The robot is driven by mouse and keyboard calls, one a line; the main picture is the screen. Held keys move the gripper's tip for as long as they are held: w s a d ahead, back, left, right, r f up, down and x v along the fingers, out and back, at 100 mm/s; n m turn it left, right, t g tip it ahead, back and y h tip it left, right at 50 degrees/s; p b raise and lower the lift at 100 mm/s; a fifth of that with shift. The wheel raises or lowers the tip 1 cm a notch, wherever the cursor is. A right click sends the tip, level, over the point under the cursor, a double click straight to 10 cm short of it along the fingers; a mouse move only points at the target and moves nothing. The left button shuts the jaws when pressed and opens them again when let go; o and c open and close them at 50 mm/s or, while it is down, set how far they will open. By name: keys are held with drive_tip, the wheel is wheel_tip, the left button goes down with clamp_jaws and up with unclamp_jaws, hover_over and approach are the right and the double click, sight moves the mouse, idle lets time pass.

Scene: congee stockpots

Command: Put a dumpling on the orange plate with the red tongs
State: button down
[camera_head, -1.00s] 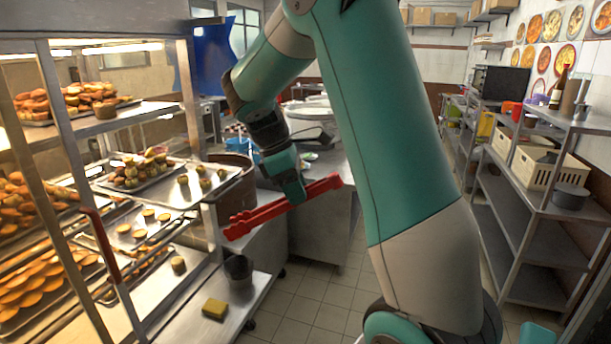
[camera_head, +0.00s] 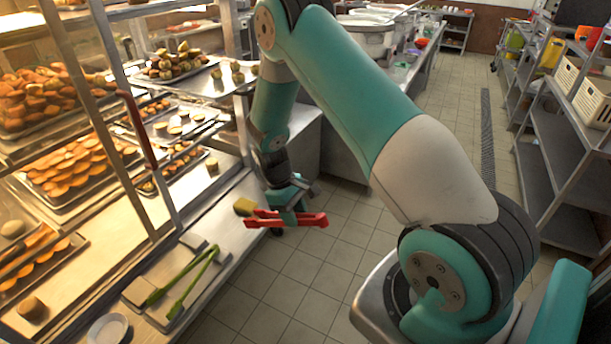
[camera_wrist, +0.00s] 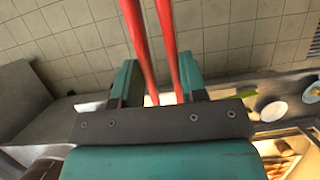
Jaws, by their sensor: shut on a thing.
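My gripper (camera_head: 285,200) is shut on the red tongs (camera_head: 305,219), held roughly level beside the front edge of the metal counter. In the wrist view my gripper (camera_wrist: 160,82) has the two red arms of the tongs (camera_wrist: 138,40) between its fingers. Small round pieces (camera_head: 212,165) sit in the lit cabinet at left, and more lie on its trays; I cannot tell which are dumplings. An orange-yellow round thing (camera_wrist: 312,92) with some green shows at the wrist view's right edge; I cannot tell if it is the orange plate. The tongs appear empty.
Cabinet posts and shelves (camera_head: 140,140) bound the left. The tiled floor (camera_head: 320,270) is clear; metal shelving (camera_head: 565,170) stands at right.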

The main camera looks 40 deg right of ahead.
drive_tip(key=s+a+f+m+b, duration=0.1)
drive_tip(key=s+a+f+m, duration=0.1)
drive_tip(key=f, duration=0.7)
drive_tip(key=s+a+f+m+y+b, duration=0.1)
drive_tip(key=s+a+f, duration=0.3)
drive_tip(key=f, duration=0.4)
drive_tip(key=shift+a+f+m+y+b, duration=0.35)
drive_tip(key=shift+a+m+b, duration=0.15)
drive_tip(key=shift+a+b, duration=0.3)
drive_tip(key=shift+a, duration=0.15)
